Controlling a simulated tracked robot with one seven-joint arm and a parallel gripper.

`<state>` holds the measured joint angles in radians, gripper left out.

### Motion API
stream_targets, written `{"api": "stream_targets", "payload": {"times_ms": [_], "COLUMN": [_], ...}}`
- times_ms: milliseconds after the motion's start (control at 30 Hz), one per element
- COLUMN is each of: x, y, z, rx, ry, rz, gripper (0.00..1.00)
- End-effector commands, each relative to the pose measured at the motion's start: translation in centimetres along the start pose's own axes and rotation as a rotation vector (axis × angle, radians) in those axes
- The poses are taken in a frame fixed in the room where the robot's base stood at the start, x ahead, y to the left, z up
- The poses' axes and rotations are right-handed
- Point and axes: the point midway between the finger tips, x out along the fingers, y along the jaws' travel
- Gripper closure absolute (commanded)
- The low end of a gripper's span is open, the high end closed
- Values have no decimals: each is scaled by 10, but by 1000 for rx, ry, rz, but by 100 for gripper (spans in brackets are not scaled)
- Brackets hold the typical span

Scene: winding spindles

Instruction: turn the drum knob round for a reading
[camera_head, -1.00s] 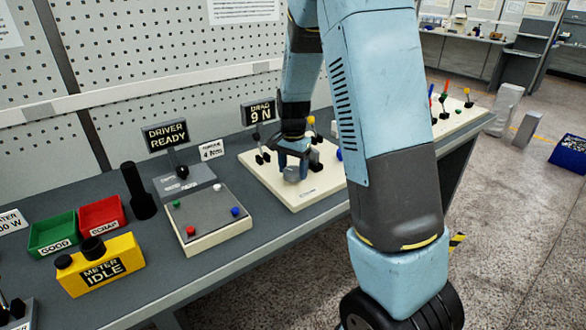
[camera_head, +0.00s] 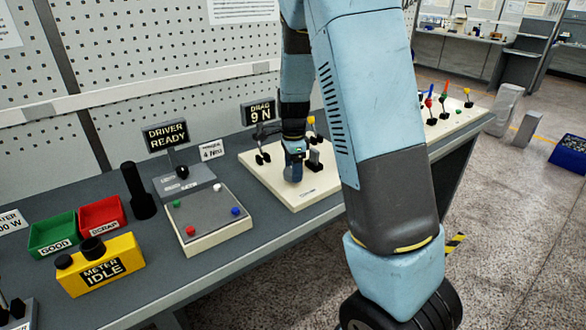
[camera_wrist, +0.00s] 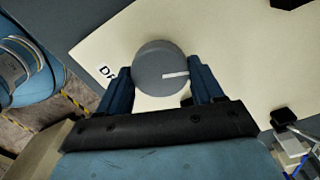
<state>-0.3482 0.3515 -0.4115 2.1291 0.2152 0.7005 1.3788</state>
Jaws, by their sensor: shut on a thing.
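The drum knob (camera_wrist: 158,66) is a round grey knob with a white pointer line, seen from above in the wrist view. Its line points to the right in that view. My gripper (camera_wrist: 165,90) has its two blue fingers on either side of the knob and is shut on it. In the head view my gripper (camera_head: 294,165) is over the cream board (camera_head: 310,198), where the knob is mostly hidden behind it. A sign behind the board, the drag display (camera_head: 260,112), reads "9 N".
A driver unit with a "DRIVER READY" sign (camera_head: 166,137) stands left of the board.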

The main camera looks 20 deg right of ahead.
Motion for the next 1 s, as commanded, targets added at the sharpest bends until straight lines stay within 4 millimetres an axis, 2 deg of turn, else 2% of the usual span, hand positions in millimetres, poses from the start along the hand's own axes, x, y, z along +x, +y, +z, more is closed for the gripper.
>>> {"api": "stream_targets", "payload": {"times_ms": [567, 600, 867, 1000], "x": [-2, -2, -1, -1], "y": [-3, -3, -1, -1], "z": [0, 0, 0, 0], "rx": [37, 37, 36, 36], "ry": [-1, -1, 0, 0], "rz": [-8, -8, -4, -3], "gripper": [64, 33, 8, 8]}}
